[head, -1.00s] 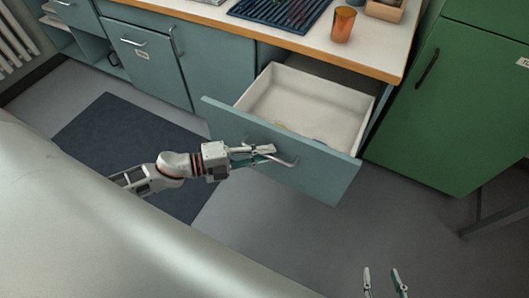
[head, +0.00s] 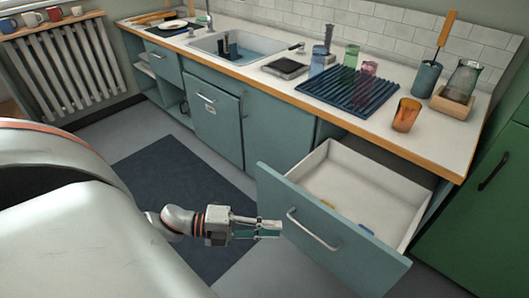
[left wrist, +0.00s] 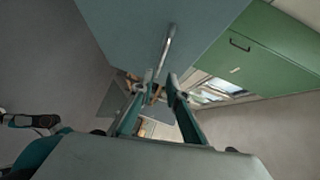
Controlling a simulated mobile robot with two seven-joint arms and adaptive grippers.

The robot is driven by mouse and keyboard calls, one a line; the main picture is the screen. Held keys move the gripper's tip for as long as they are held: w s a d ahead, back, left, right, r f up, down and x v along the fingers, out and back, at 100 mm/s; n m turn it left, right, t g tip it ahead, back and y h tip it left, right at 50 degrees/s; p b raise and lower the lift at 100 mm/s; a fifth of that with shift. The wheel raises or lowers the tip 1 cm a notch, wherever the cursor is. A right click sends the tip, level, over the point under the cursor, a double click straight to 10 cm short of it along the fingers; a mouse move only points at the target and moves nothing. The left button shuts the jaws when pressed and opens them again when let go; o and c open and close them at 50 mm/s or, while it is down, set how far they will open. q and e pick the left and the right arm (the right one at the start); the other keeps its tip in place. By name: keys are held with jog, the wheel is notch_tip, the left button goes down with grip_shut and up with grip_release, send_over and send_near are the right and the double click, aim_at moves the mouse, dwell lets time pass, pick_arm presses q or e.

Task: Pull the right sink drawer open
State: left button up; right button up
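The right sink drawer stands pulled well out of the counter, with its blue-green front (head: 330,232) and pale inside (head: 365,185) showing. Its metal bar handle (head: 313,230) is on the front and also shows in the left wrist view (left wrist: 168,45). My left gripper (head: 279,229) is just left of the handle in the head view. Its two fingers (left wrist: 160,78) are apart with nothing between them, and the handle lies beyond their tips. The gripper looks clear of the handle. My right gripper is not seen in the head view.
Small yellow and blue items lie in the drawer. The counter above holds a drying rack (head: 348,92), an orange cup (head: 405,114) and a sink (head: 235,45). A green cabinet (head: 490,215) stands at the right. A dark mat (head: 180,185) lies on the floor.

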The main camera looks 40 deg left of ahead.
pick_arm(q)
jog(key=shift+v, duration=0.85)
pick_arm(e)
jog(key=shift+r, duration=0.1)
pick_arm(q)
jog(key=s+d+f+n+y+p, duration=0.3)
jog(key=s+d+n+y+p, duration=0.1)
jog(key=n, duration=0.7)
jog(key=s+d+f+n+y+p, duration=0.3)
jog(key=s+d+n+y+p, duration=0.1)
jog(key=n, duration=0.6)
jog(key=shift+d+f+n+g+y+p, duration=0.35)
jog(key=shift+y+p, duration=0.2)
jog(key=shift+y, duration=0.25)
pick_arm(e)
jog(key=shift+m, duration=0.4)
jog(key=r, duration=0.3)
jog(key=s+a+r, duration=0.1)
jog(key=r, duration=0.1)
pick_arm(q)
jog(key=shift+r, duration=0.1)
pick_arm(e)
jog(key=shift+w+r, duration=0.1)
